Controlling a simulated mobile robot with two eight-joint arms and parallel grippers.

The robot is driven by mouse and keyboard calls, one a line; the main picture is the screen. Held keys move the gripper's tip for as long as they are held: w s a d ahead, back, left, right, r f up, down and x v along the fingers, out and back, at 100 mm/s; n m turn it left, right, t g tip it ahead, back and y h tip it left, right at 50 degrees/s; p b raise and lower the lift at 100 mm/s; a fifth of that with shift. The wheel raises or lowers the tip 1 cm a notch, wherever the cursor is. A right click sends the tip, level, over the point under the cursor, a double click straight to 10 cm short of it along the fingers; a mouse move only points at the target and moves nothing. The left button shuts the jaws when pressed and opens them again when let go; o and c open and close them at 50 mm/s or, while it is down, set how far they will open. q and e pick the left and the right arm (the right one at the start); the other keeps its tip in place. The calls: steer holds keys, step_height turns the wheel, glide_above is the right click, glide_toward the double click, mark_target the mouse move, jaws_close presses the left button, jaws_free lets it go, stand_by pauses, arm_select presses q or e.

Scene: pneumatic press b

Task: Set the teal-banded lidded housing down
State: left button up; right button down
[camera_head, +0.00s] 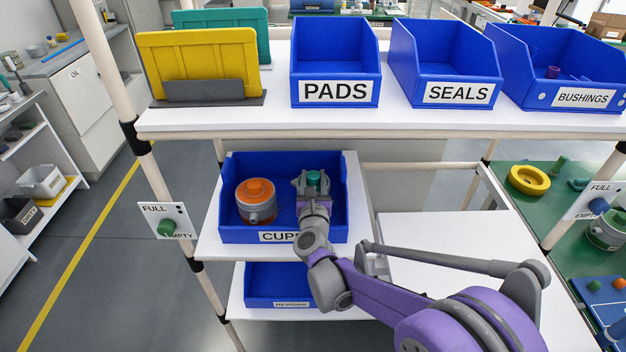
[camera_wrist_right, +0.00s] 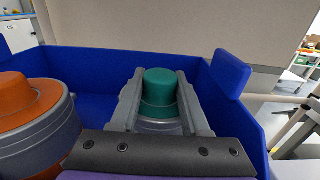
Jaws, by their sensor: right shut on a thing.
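The teal-banded lidded housing shows its teal top (camera_wrist_right: 160,88) between the fingers of my right gripper (camera_wrist_right: 160,100) in the right wrist view. The gripper is shut on it. In the head view, my right gripper (camera_head: 312,182) is inside the blue bin labelled CUPS (camera_head: 232,234), at its right side, with a bit of teal (camera_head: 314,178) showing. The housing's lower part is hidden by the gripper, so I cannot tell whether it touches the bin floor. My left gripper is not in view.
An orange-topped grey housing (camera_head: 256,200) stands in the same bin, left of my gripper. The shelf with bins labelled PADS (camera_head: 335,91), SEALS (camera_head: 458,92) and BUSHINGS (camera_head: 583,98) is above. A lower blue bin (camera_head: 278,283) sits beneath. A bare white surface (camera_head: 460,250) lies to the right.

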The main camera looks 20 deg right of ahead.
steer(key=shift+f, duration=0.15)
steer(key=shift+c, duration=1.9)
jaws_free()
